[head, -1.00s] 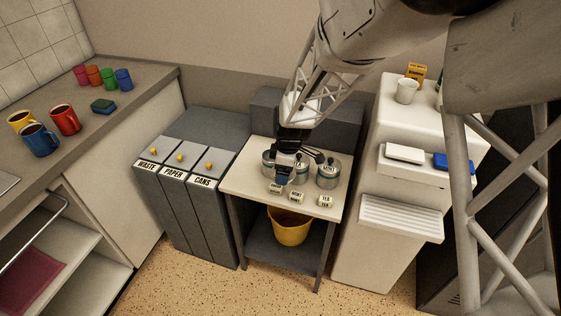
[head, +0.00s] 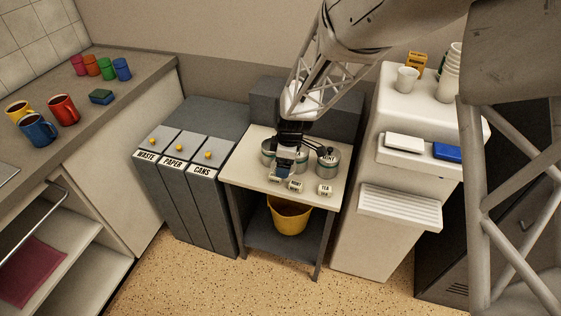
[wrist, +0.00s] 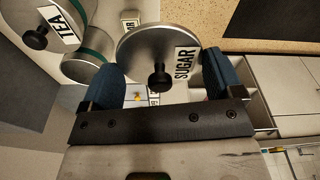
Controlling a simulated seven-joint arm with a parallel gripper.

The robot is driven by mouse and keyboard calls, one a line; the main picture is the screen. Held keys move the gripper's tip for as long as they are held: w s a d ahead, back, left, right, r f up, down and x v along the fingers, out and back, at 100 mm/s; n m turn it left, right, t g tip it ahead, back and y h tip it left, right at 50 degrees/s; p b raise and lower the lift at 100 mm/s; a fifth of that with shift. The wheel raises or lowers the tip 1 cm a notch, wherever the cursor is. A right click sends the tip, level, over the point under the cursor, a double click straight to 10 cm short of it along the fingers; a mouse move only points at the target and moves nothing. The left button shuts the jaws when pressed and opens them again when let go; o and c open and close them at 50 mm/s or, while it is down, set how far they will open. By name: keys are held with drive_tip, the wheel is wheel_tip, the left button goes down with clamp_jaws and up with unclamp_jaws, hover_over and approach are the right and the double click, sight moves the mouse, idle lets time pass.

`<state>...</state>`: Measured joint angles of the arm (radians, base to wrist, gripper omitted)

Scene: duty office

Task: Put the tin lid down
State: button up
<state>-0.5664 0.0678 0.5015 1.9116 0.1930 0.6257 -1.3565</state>
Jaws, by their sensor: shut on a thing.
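My gripper (wrist: 160,87) is closed with its two blue-padded fingers on either side of a round metal tin lid (wrist: 140,50). The lid has a black knob and a SUGAR label lies against its edge in the wrist view. In the head view my gripper (head: 285,172) is low over the small table, in front of the middle of the row of tins; the lid is hard to make out there. A lid with a TEA label (wrist: 40,22) shows at upper left in the wrist view.
Small label cards, such as the right one (head: 325,189), stand along the front of the small table (head: 240,170). A yellow bucket (head: 290,217) is on its lower shelf. Grey bins (head: 190,190) stand left, a white cabinet (head: 365,230) right.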

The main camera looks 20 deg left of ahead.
sight(241, 171)
drive_tip(key=s+a+f+n, duration=0.4)
drive_tip(key=s+a+f, duration=0.3)
drive_tip(key=shift+a+f+g, duration=0.15)
drive_tip(key=shift+a+g, duration=0.05)
drive_tip(key=shift+g, duration=0.1)
drive_tip(key=shift+w, duration=0.1)
drive_tip(key=w+a, duration=0.3)
drive_tip(key=w, duration=0.1)
drive_tip(key=w+a+f, duration=0.1)
drive_tip(key=w+a, duration=0.6)
drive_tip(key=w, duration=0.1)
drive_tip(key=shift+a+f, duration=0.25)
drive_tip(key=shift+a, duration=0.1)
drive_tip(key=shift+f, duration=0.1)
idle(0.4)
drive_tip(key=shift+f, duration=1.65)
drive_tip(key=shift+f, duration=0.15)
drive_tip(key=o, duration=0.7)
